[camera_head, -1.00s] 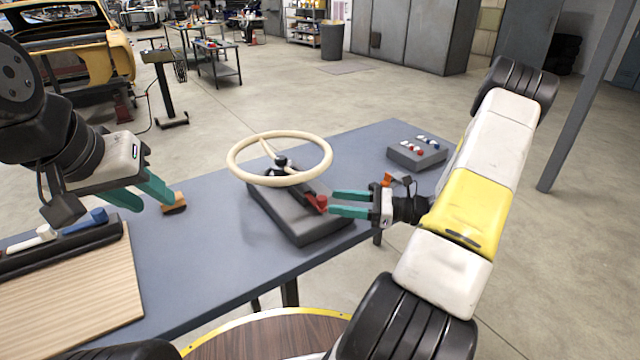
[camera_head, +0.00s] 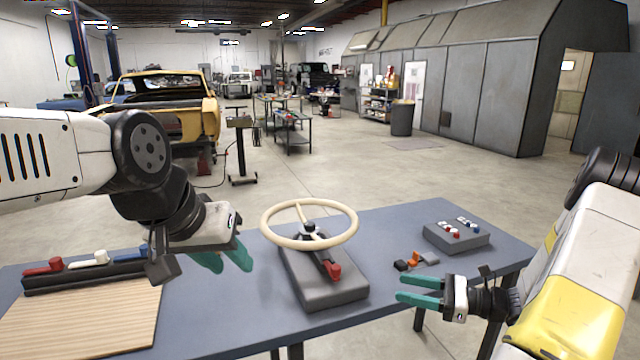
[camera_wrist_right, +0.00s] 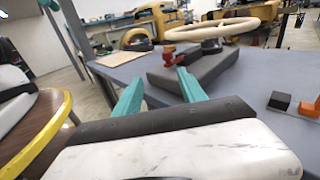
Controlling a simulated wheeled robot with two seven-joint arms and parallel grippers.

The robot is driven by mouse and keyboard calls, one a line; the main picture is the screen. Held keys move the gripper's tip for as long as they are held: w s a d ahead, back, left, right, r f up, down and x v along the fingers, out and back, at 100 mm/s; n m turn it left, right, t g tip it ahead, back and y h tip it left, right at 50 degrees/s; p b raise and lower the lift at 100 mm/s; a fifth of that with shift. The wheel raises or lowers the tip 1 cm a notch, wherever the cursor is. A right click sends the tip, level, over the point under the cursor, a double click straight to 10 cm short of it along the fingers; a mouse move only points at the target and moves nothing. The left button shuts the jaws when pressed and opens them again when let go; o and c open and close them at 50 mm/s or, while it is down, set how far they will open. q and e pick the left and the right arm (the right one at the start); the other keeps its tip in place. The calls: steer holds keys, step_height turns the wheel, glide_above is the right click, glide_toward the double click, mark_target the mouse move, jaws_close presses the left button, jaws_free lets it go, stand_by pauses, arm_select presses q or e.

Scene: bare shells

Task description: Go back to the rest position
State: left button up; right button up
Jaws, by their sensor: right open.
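My left gripper (camera_head: 226,260) has teal fingers and hangs over the left part of the table, left of the steering wheel. A gap shows between its fingertips, and it holds nothing that I can see. My right gripper (camera_head: 402,288) is open and empty at the table's front edge, right of the wheel's grey base. In the right wrist view its two teal fingers (camera_wrist_right: 158,80) stand apart with the grey base beyond them.
The cream steering wheel (camera_head: 347,234) and red-knobbed lever (camera_head: 333,271) sit on a grey base (camera_head: 330,296). A button box (camera_head: 457,240), a small orange-and-black switch (camera_head: 412,260), a lever block (camera_head: 88,279) and a wooden board (camera_head: 85,320) are on the blue-grey table (camera_head: 220,325).

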steer(key=s+a+r+n+g+h, duration=0.7)
steer(key=s+a+r+n, duration=0.25)
steer(key=n, duration=0.25)
steer(key=s+d+r+n+t+h, duration=0.2)
steer(key=s+r+n+t+h, duration=0.4)
steer(key=r+n, duration=0.4)
steer(key=shift+s+r+n+t+h, duration=0.3)
steer(key=shift+s+r+h, duration=0.3)
steer(key=shift+s, duration=0.5)
